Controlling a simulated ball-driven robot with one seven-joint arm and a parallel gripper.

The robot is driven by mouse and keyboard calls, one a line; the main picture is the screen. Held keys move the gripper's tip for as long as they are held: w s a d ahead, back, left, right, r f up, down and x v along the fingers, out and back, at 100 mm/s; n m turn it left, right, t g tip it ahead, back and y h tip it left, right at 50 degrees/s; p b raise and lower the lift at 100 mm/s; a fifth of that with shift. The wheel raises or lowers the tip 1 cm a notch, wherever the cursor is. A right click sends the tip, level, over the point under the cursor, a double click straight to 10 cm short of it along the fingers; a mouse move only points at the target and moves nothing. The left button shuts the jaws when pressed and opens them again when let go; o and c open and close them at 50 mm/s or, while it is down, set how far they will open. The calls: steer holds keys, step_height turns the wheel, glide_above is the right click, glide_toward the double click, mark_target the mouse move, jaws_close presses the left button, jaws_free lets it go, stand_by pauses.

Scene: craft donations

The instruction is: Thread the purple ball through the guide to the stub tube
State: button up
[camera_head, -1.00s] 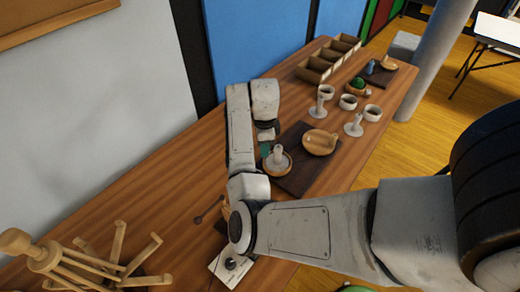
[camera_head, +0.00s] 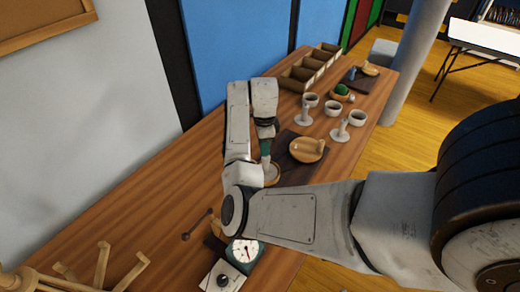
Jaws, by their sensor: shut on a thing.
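My gripper (camera_head: 266,158) is at the end of my bent arm, pointing down over the round wooden dish (camera_head: 273,173) at the near end of the dark board. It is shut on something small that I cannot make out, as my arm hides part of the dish. I cannot pick out the purple ball. Several pale grey cup-like pieces stand beyond the board: a stemmed one (camera_head: 304,113), another stemmed one (camera_head: 341,130) and a low cup (camera_head: 333,108). I cannot tell which is the guide or the stub tube.
A wooden bowl (camera_head: 308,150) sits on the dark board (camera_head: 288,144). A green ball (camera_head: 341,89) and a divided box (camera_head: 296,84) stand farther back. The table's left strip is clear.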

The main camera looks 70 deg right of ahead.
steer(key=shift+s+d, duration=0.1)
steer(key=shift+d, duration=0.2)
steer(key=shift+f+b, duration=0.5)
steer(key=shift+f, duration=0.75)
steer(key=o, duration=1.1)
step_height(320, 180, up, 11)
steer(key=shift+f+b, duration=0.1)
steer(key=shift+b, duration=0.45)
